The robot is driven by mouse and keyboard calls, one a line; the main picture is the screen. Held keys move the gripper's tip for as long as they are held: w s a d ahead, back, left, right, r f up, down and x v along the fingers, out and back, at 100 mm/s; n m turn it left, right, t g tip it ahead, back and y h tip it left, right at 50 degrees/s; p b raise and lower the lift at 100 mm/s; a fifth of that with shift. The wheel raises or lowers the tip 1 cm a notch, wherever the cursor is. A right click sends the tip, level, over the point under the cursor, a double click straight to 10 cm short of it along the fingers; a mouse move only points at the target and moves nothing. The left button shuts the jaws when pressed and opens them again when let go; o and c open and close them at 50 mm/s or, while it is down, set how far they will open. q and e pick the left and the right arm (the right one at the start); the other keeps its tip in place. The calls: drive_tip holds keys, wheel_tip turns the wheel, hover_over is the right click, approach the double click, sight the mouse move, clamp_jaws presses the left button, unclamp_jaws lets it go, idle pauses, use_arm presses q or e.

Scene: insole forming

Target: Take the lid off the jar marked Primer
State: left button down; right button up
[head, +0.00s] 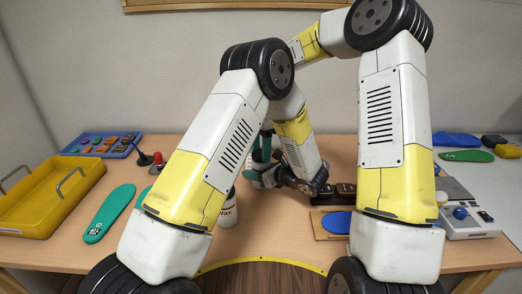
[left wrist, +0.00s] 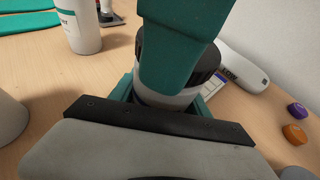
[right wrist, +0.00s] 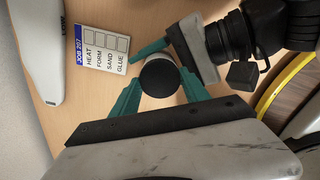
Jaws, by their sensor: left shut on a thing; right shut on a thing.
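A pale jar (left wrist: 165,100) with a black lid (left wrist: 209,64) stands between the teal fingers of my left gripper (left wrist: 165,90), which is shut on its body. Its label is hidden, so I cannot read its marking. My right gripper (right wrist: 160,84) is shut around the round black lid (right wrist: 158,76), its fingers on opposite sides. One right finger crosses in front of the jar in the left wrist view. I cannot tell whether the lid is still seated. In the head view my arms hide most of the jar and grippers.
A Wax jar (head: 228,212) stands near the table's middle. Another labelled jar (left wrist: 76,24) shows in the left wrist view. A job card (right wrist: 100,48) and a long white object (right wrist: 38,50) lie near the grippers. A yellow tray (head: 40,215) and teal insole (head: 108,215) are at left.

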drive_tip(key=n, duration=0.4)
drive_tip(key=shift+n, duration=0.4)
drive_tip(key=n, duration=0.3)
drive_tip(key=shift+w, duration=0.1)
drive_tip(key=shift+r, duration=0.1)
drive_tip(key=shift+r, duration=0.15)
drive_tip(key=shift+r, duration=0.9)
drive_tip(key=shift+r, duration=0.1)
drive_tip(key=shift+r, duration=1.95)
use_arm(q)
drive_tip(key=shift+c, duration=2.2)
unclamp_jaws()
